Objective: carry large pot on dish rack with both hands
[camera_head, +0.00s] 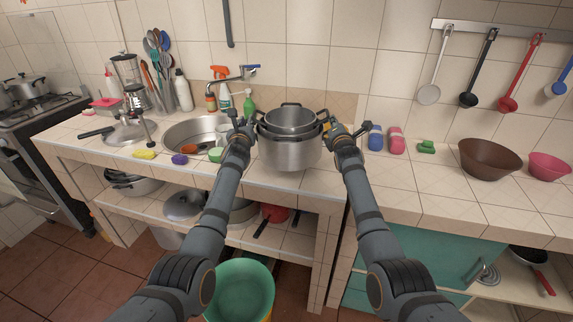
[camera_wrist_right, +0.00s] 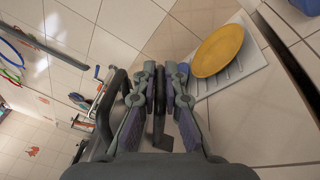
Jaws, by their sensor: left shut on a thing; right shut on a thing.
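The large steel pot (camera_head: 290,156) is upright in front of me at the middle of the counter, with smaller pots (camera_head: 291,118) nested in it. I cannot tell whether its base touches the counter. My left gripper (camera_head: 244,130) is shut on its left side handle. My right gripper (camera_head: 336,131) is shut on its right side handle. In the right wrist view, the fingers of my right gripper (camera_wrist_right: 157,105) close on a dark handle (camera_wrist_right: 160,125). A white ribbed rack (camera_wrist_right: 238,66), perhaps the dish rack, shows there under a yellow plate (camera_wrist_right: 218,50).
The sink (camera_head: 190,133) lies left of the pot, with bottles (camera_head: 224,98) behind it. Sponges (camera_head: 145,154) lie along the front edge. Right of the pot are blue and pink items (camera_head: 396,139) and a brown bowl (camera_head: 490,159). The counter front right is clear.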

